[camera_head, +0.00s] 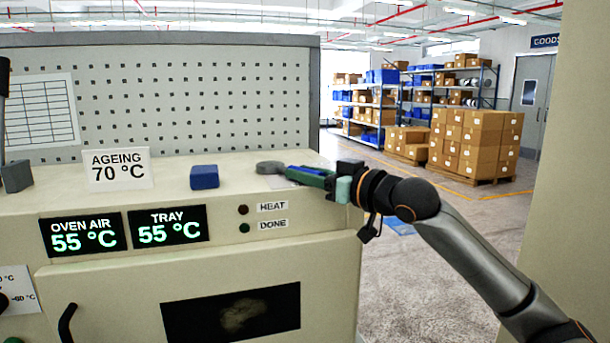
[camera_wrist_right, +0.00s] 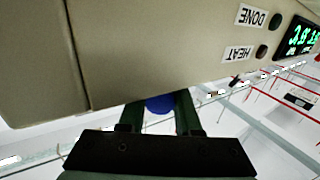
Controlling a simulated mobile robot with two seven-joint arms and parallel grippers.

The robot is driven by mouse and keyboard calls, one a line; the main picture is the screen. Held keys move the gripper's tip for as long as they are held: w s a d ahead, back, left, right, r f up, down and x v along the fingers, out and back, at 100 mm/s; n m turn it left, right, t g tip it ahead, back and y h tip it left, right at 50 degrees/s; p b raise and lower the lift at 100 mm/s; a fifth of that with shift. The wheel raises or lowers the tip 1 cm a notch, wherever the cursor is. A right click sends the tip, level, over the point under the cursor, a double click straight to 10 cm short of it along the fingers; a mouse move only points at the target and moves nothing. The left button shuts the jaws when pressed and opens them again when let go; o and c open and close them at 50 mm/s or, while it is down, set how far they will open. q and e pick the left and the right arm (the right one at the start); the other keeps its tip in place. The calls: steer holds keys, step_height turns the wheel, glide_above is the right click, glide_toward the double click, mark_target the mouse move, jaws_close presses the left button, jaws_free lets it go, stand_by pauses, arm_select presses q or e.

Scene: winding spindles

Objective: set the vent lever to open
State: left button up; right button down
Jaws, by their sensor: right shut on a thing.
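The vent lever appears to be the grey rounded piece (camera_head: 270,167) with a blue bar (camera_head: 304,170), lying over a pale plate on the top right of the oven (camera_head: 170,262). My right gripper (camera_head: 312,177) has green fingers and reaches in from the right. It is shut on the blue bar, whose rounded blue end (camera_wrist_right: 160,104) shows between the fingers in the right wrist view. The fingers hide part of the bar and the plate, and no lever marking is readable. My left gripper is not in view.
A blue block (camera_head: 204,177) and an "AGEING 70 °C" card (camera_head: 119,170) stand left of the lever. Displays (camera_head: 168,228) read 55 °C. A perforated panel (camera_head: 200,95) rises behind the top. Boxes (camera_head: 480,145) and shelves stand far behind.

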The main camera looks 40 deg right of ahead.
steer(key=shift+f, duration=0.1)
steer(key=c, duration=0.6)
jaws_free()
steer(key=shift+s+b, duration=0.45)
steer(key=shift+s, duration=0.05)
steer(key=s+b, duration=0.1)
steer(key=s, duration=0.3)
steer(key=s+b, duration=0.1)
steer(key=s, duration=0.1)
steer(key=shift+d+f+b, duration=0.1)
steer(key=shift+d+b, duration=0.2)
steer(key=s, duration=0.3)
steer(key=s+b, duration=0.1)
steer(key=s, duration=0.1)
steer(key=shift+s+d, duration=0.25)
